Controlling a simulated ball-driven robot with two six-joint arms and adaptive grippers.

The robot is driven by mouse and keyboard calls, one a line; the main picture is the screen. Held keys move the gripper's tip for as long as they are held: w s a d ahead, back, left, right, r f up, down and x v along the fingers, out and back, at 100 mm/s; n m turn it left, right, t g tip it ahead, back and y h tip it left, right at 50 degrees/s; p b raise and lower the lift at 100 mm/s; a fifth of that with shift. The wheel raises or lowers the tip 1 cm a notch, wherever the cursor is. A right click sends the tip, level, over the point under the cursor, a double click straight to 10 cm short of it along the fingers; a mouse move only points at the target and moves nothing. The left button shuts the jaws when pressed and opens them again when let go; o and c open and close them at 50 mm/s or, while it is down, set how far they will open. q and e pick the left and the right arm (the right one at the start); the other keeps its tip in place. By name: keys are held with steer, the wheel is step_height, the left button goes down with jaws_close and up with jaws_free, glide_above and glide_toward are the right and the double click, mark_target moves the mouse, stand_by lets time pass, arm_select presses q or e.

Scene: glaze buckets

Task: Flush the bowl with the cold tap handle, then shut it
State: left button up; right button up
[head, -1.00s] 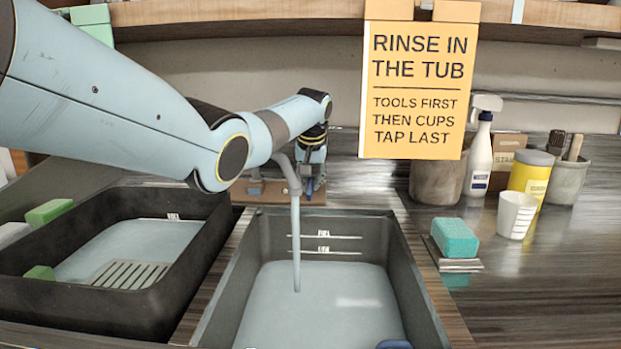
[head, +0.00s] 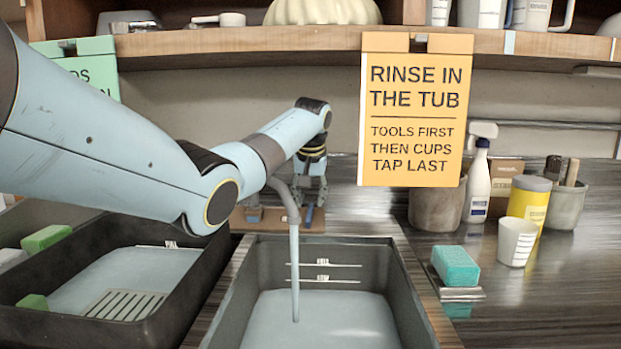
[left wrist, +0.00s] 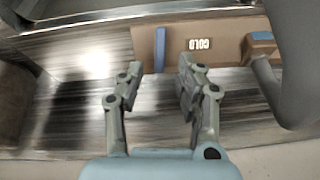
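The cold tap handle (left wrist: 160,48) is a blue bar on a brown panel, beside an upside-down "COLD" label (left wrist: 199,44) in the left wrist view. My left gripper (left wrist: 160,66) is open, with its fingertips on either side of the handle's near end; whether they touch it is unclear. In the head view the left gripper (head: 313,190) is over the right end of the tap panel. The grey spout (head: 287,200) sends a stream (head: 295,275) into the grey tub (head: 385,285), which holds pale grey liquid (head: 330,320). My right gripper is not in view.
A dark tray (head: 180,315) with grey liquid and a grate stands left of the tub. A turquoise sponge (head: 455,266), white cup (head: 516,241), and spray bottle (head: 478,180) stand on the right. An orange sign (head: 417,110) hangs from the shelf.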

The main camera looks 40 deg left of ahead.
arm_select(q)
steer(key=v, duration=0.7)
steer(key=shift+r, duration=0.2)
steer(key=shift+d, duration=0.1)
